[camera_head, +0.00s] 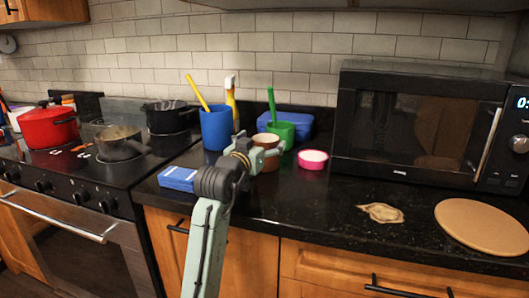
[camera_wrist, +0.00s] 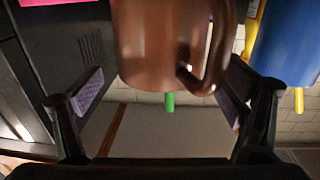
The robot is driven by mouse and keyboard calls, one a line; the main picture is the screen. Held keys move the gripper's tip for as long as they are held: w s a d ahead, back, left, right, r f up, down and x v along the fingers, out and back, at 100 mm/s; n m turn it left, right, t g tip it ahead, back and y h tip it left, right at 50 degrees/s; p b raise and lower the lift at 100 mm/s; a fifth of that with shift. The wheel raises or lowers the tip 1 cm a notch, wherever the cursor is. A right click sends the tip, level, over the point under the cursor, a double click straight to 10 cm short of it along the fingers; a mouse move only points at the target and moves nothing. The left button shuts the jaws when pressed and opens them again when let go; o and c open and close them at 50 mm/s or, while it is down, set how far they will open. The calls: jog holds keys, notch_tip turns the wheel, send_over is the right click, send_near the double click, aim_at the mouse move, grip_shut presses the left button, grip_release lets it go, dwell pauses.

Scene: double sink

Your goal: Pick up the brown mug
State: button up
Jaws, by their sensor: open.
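The brown mug (camera_head: 266,140) stands on the dark counter, partly hidden behind my gripper (camera_head: 258,152) in the head view. In the wrist view the brown mug (camera_wrist: 150,45) fills the upper middle, with its handle towards the right finger. My gripper (camera_wrist: 165,92) is open, with one finger pad left of the mug and the other at its right, by the handle. The mug is at or just beyond the fingertips; I cannot tell whether the right finger touches the handle.
A green cup (camera_head: 281,131) stands close behind the mug, and a blue cup (camera_head: 216,128) to its left. A pink bowl (camera_head: 312,161) and the microwave (camera_head: 410,125) are to the right. A blue stack (camera_head: 178,179) lies front left.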

aim_at(268, 141)
jog(key=shift+x, duration=1.4)
jog(key=shift+c, duration=0.5)
jog(key=c, duration=1.3)
jog(key=shift+c, duration=0.6)
jog(key=shift+r, duration=0.1)
